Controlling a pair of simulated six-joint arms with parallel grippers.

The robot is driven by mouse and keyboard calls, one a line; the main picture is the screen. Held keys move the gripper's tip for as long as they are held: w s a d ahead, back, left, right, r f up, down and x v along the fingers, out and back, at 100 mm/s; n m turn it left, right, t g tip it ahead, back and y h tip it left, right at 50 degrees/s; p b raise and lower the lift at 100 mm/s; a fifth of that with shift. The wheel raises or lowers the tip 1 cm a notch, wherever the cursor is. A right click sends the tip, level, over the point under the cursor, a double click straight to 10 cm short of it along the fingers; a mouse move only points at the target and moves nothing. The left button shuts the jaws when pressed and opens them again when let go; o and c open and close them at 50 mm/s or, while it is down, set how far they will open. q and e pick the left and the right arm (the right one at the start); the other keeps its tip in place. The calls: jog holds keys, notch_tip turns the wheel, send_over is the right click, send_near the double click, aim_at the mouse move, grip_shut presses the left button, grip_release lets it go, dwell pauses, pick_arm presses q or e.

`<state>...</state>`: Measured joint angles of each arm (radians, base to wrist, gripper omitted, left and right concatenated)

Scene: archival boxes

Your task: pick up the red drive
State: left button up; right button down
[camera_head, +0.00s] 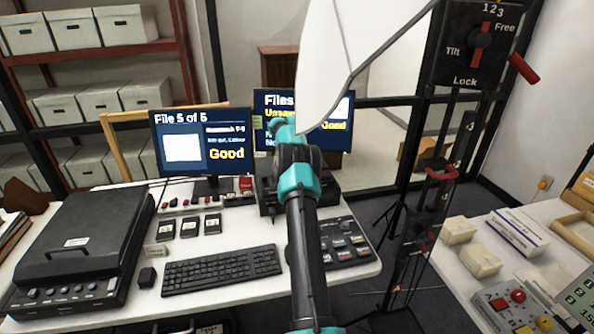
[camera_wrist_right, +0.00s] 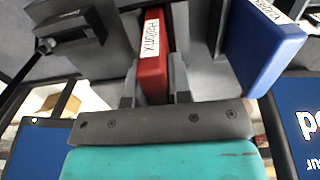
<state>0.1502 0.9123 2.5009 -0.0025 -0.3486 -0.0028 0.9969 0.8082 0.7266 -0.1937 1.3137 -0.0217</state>
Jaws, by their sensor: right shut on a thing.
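The red drive (camera_wrist_right: 153,62) is upright between the two grey fingers of my right gripper (camera_wrist_right: 154,88) in the right wrist view. It has a white label with dark lettering along its near edge. The gripper is shut on it. A blue drive (camera_wrist_right: 265,45) with a white label stands to the right, apart from the fingers. In the head view my right arm with teal joints reaches over the desk toward the screens, and the gripper's fingers and the red drive cannot be made out there. My left gripper is not in view.
The white desk (camera_head: 345,270) holds a keyboard (camera_head: 222,270), a black scanner-like case (camera_head: 80,240), two screens (camera_head: 203,143) and a button panel (camera_head: 343,241). A black stand with a lever panel (camera_head: 480,45) is at the right. A large white panel (camera_head: 345,50) covers the upper middle.

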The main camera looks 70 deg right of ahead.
notch_tip(320, 180, up, 8)
jog(key=shift+r, duration=0.25)
dwell(0.5)
